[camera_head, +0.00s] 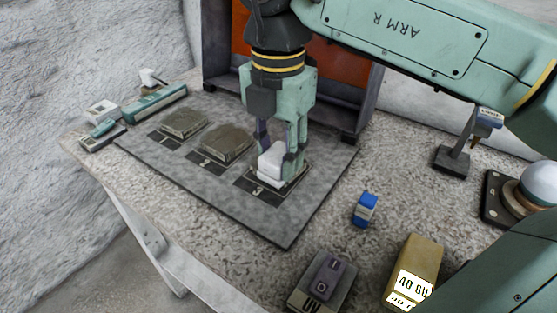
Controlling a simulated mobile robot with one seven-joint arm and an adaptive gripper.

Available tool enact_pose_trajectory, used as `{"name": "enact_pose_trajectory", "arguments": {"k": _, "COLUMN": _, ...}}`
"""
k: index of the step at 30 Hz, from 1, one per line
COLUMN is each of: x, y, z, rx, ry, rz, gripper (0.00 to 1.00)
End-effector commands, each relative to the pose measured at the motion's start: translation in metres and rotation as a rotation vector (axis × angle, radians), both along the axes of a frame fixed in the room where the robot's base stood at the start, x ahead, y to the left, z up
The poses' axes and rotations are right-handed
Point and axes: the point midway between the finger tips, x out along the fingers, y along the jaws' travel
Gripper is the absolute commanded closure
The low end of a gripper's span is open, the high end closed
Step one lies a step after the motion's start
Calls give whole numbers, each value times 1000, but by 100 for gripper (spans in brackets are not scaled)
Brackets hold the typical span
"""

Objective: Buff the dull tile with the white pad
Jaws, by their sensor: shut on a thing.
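My gripper (280,150) is shut on the white pad (270,162) and points down over position 3 of the grey board (219,184). The pad is on or just above the tile (291,183) at 3. The pad and fingers hide much of that tile, so its finish is hard to tell. Two brownish, dull-looking tiles lie to its left: one (183,124) at number 1 and one (227,143) at number 2.
A yellow block marked 40 (425,258), a UV switch box (322,282) and a small blue item (365,209) stand in front and right. A white dome (538,183) is at far right. Small instruments (150,105) lie at back left. An orange-backed frame (345,100) stands behind.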

Motion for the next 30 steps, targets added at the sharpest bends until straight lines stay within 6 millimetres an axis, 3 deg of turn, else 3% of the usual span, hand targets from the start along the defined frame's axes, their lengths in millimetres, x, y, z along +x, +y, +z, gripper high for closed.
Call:
{"name": "enact_pose_trajectory", "arguments": {"k": 6, "x": -11, "y": 7, "z": 0, "rx": -1, "ry": 1, "rz": 1, "gripper": 98}}
{"name": "enact_pose_trajectory", "arguments": {"k": 14, "x": -12, "y": 7, "z": 1, "rx": -1, "ry": -1, "rz": -2, "gripper": 98}}
{"name": "enact_pose_trajectory", "arguments": {"k": 24, "x": 1, "y": -1, "z": 16, "rx": -2, "ry": -1, "rz": -4, "gripper": 98}}
{"name": "enact_pose_trajectory", "arguments": {"k": 30, "x": 3, "y": -3, "z": 15, "rx": -4, "ry": -1, "rz": -2, "gripper": 98}}
